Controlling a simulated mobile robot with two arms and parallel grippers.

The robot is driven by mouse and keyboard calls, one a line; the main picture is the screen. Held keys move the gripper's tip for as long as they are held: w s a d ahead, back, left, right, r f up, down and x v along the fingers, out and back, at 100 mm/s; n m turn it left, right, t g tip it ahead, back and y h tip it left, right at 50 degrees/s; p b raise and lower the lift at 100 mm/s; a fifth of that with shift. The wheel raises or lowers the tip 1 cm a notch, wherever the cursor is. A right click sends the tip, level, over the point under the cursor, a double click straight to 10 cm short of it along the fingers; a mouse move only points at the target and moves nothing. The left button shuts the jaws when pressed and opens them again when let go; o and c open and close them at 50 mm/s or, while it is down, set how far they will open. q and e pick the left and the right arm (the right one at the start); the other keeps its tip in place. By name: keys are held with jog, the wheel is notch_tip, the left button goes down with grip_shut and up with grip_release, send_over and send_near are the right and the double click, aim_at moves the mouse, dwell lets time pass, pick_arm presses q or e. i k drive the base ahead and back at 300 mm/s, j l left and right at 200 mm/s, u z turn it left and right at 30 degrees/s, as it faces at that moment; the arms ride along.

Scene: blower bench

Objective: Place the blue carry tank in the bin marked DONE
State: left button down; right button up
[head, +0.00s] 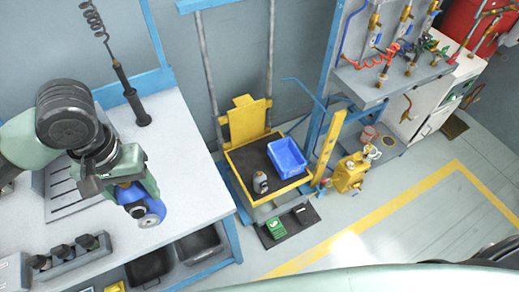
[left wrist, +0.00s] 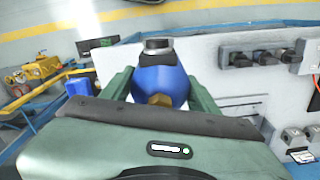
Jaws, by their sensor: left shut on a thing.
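The blue carry tank (head: 131,194) is in my left gripper (head: 137,188), over the right part of the pale workbench in the head view. In the left wrist view the rounded blue tank (left wrist: 158,82), with a grey cap and a brass fitting, sits between the two green fingers, which are shut on it. A blue bin (head: 287,157) stands on the yellow lift cart, right of the bench and apart from the tank. No DONE marking is readable on any bin. My right gripper is not in view.
A small grey canister (head: 260,183) stands on the yellow cart (head: 240,160) beside the blue bin. A black post with a coiled cord (head: 130,95) rises from the bench's back.

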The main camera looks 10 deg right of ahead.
aim_at(288, 164)
jog(key=i+l+z, duration=0.35)
jog(key=i+l, duration=0.2)
jog(key=l, duration=0.25)
jog(key=i+l+z, duration=0.35)
jog(key=i+l, duration=0.3)
jog(key=l, duration=0.05)
